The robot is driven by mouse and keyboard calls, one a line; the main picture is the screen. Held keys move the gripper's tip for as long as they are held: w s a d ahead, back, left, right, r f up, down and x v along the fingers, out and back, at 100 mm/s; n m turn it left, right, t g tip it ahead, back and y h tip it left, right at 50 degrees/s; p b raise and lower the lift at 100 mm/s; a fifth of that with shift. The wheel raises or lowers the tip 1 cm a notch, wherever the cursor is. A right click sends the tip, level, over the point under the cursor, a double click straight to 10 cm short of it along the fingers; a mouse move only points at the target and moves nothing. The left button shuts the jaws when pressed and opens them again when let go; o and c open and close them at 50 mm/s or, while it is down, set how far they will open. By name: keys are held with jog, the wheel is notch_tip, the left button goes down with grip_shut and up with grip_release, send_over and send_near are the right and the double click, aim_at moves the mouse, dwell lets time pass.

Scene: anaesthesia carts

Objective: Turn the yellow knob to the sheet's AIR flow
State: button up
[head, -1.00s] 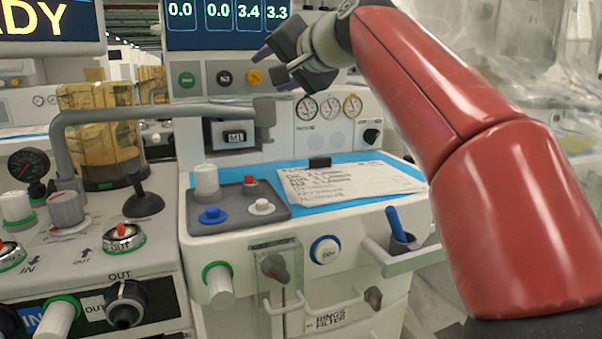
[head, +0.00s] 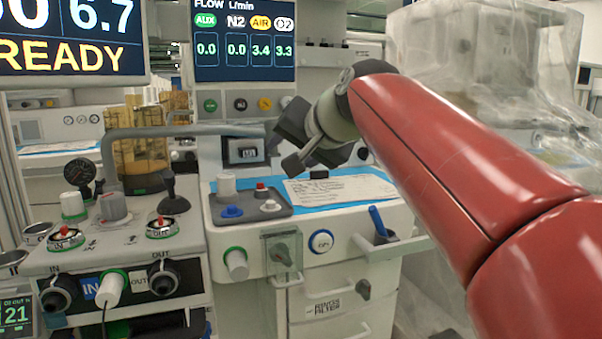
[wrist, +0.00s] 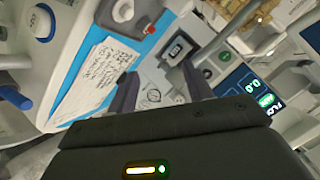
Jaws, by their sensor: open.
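The yellow knob (head: 265,103) sits on the panel under the flow display, right of a dark knob (head: 239,104) and a green knob (head: 210,105). The flow display (head: 245,45) reads AIR 3.4 and O2 3.3, with AUX and N2 at 0.0. The handwritten sheet (head: 340,189) lies on a blue mat; its writing is too small to read. My gripper (head: 284,146) is open and empty, below and right of the yellow knob, hiding most of the gauges. In the wrist view, its fingers (wrist: 160,82) frame a gauge; I cannot pick out the yellow knob there.
A grey pipe arm (head: 190,131) crosses in front of the panel below the knobs. A tray (head: 240,211) with several small knobs is on the worktop. A cup with a blue pen (head: 377,222) stands at the right. A READY monitor (head: 70,40) is upper left.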

jog(key=shift+g+h, duration=0.3)
jog(key=shift+s+d+f, duration=0.3)
jog(key=shift+s+f, duration=0.3)
jog(key=shift+f, duration=0.2)
jog(key=shift+s+d+f, duration=0.3)
jog(key=shift+s+f, duration=0.3)
jog(key=shift+f, duration=0.15)
jog(key=s+d+f+n+g+h, duration=0.1)
jog(key=s+d+f, duration=0.3)
jog(key=s+f, duration=0.3)
jog(key=s+d+f+n+g+h+p, duration=0.1)
jog(key=s+d+f+g+h, duration=0.1)
jog(key=s+f, duration=0.6)
jog(key=s+d+f+g+h+p, duration=0.1)
jog(key=s+d+f+g, duration=0.1)
jog(key=s+d+f, duration=0.3)
notch_tip(320, 180, down, 7)
jog(key=s, duration=0.3)
jog(key=shift+d+f+n+h, duration=0.2)
jog(key=shift+d+n+h, duration=0.1)
jog(key=shift+n+h, duration=0.1)
jog(key=shift+c, duration=0.4)
